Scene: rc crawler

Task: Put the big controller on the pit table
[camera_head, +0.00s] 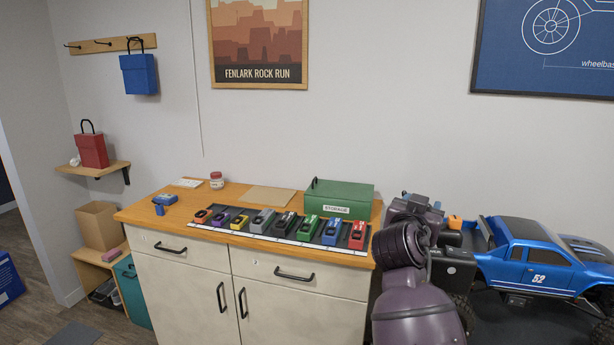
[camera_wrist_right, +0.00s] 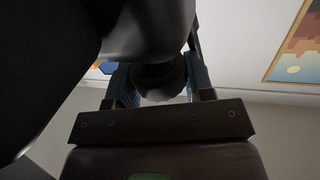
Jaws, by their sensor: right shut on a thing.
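My right gripper (camera_head: 420,208) is at the end of my purple arm, in front of the dark table's left end. The right wrist view shows its fingers (camera_wrist_right: 161,88) shut on a dark grey, narrow-necked piece that widens into a bulky dark body (camera_wrist_right: 150,35). I take this to be the big controller; in the head view I cannot make out its shape. A dark-topped table (camera_head: 540,325), likely the pit table, is at the right with a blue truck (camera_head: 535,258) on it. My left gripper is not in view.
A wood-topped cabinet (camera_head: 150,213) stands left of the arm. On it are a row of several coloured devices (camera_head: 297,228), a green storage box (camera_head: 338,196) and a jar (camera_head: 216,180).

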